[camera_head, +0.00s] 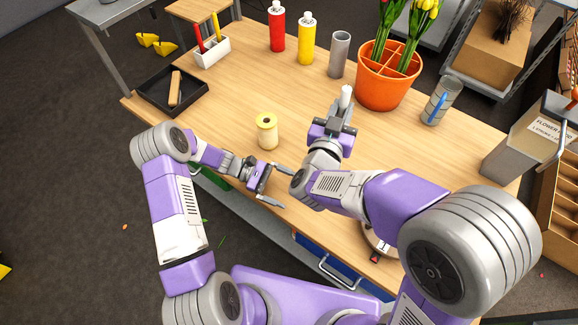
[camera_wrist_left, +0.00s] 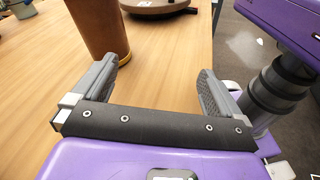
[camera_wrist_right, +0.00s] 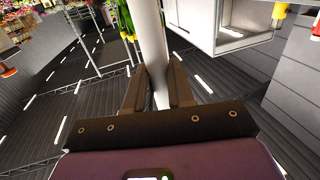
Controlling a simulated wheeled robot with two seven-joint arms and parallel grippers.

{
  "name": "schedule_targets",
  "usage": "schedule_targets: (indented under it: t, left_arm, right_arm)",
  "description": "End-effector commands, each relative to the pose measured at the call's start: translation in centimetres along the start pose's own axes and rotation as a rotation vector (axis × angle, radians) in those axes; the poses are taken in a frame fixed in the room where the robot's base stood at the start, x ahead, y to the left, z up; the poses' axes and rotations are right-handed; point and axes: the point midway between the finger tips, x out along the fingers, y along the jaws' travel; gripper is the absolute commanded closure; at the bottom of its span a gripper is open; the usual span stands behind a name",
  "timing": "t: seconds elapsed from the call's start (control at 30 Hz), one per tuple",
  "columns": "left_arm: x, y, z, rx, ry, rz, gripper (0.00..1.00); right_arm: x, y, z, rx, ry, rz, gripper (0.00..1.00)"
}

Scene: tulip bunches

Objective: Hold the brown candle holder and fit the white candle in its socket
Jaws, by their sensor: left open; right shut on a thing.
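The white candle (camera_head: 346,94) is held in my right gripper (camera_head: 342,112), which is shut on it above the table. In the right wrist view the white candle (camera_wrist_right: 152,45) stands between the two fingers (camera_wrist_right: 159,88). The brown candle holder (camera_wrist_left: 99,25) shows in the left wrist view as a brown cylinder beyond the left finger; its top and socket are out of frame. I cannot make the holder out in the head view, where my right arm covers part of the table. My left gripper (camera_head: 277,186) is open and empty near the table's front edge, its fingers apart (camera_wrist_left: 158,80).
A yellow spool (camera_head: 267,132) stands left of centre.

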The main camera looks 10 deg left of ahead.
Motion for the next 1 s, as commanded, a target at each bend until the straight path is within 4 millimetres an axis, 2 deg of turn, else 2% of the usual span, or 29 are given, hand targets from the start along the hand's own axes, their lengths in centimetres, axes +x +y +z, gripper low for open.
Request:
schedule_targets:
  t: [0.03,0.1,0.2,0.43,1.0]
  left_arm:
    - [0.0,1.6,-0.2,-0.059,-0.035,0.046,0.0]
    - [-0.2,3.5,-0.3,-0.129,-0.08,0.1,0.0]
    - [-0.6,5.4,-0.3,-0.196,-0.131,0.155,0.0]
    - [-0.2,7.1,-0.1,-0.244,-0.174,0.195,0.0]
    - [9.1,9.0,1.3,-0.242,-0.172,0.192,0.0]
  right_arm:
    - [0.0,0.0,0.0,0.0,0.001,0.0,1.0]
    - [0.0,0.0,0.0,0.0,0.001,0.0,1.0]
    - [0.0,0.0,0.0,0.0,0.001,0.0,1.0]
    - [0.0,0.0,0.0,0.0,0.001,0.0,1.0]
    - [0.0,0.0,0.0,0.0,0.001,0.0,1.0]
